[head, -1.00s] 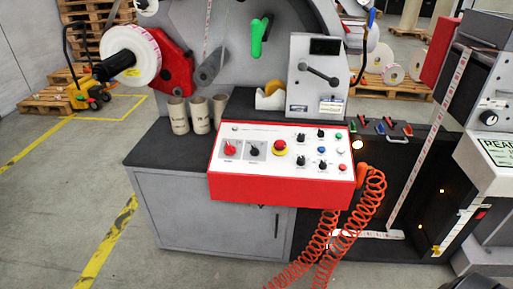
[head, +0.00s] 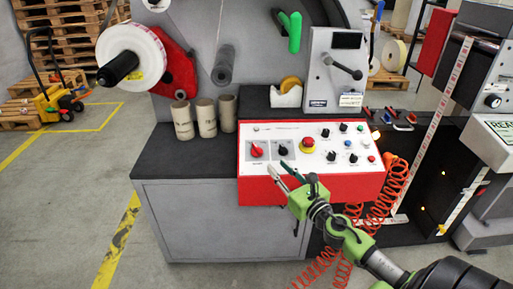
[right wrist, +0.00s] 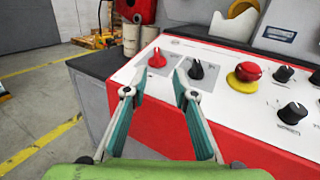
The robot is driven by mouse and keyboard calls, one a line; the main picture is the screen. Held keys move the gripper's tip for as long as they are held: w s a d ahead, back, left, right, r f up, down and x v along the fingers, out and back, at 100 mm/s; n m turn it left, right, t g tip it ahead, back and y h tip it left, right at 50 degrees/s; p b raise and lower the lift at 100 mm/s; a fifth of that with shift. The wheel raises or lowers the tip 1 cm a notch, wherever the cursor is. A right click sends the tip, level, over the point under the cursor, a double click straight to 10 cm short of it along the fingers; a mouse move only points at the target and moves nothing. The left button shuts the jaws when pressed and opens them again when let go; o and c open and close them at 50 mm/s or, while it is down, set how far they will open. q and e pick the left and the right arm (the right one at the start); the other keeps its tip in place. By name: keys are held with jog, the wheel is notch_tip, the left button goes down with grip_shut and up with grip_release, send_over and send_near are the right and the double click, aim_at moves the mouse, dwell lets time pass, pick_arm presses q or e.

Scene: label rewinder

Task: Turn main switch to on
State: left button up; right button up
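A red rotary knob (head: 257,150) sits at the left end of the white top of the red control panel (head: 310,188). It is the likely main switch, but its label is too small to read. In the right wrist view the red knob (right wrist: 157,58) lies just beyond the fingertips, its grip part upright. A black rotary knob (head: 283,149) is just right of it. My right gripper (head: 280,167) is open and empty in front of these two knobs. In the right wrist view its fingers (right wrist: 156,80) stand apart, touching neither knob. My left gripper is not in view.
A red emergency button (head: 308,145) on a yellow base and several smaller knobs lie to the right. Cardboard cores (head: 206,117) stand behind left on the dark cabinet top (head: 190,155). An orange coiled hose (head: 398,175) hangs at the panel's right.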

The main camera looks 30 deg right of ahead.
aim_at(259, 149)
jog(key=shift+n+y, duration=0.3)
jog(key=shift+n, duration=0.4)
jog(key=w, duration=1.4)
jog(key=shift+w+d+f+p, duration=0.1)
jog(key=shift+d+p, duration=0.1)
jog(key=shift+p, duration=0.15)
grip_shut()
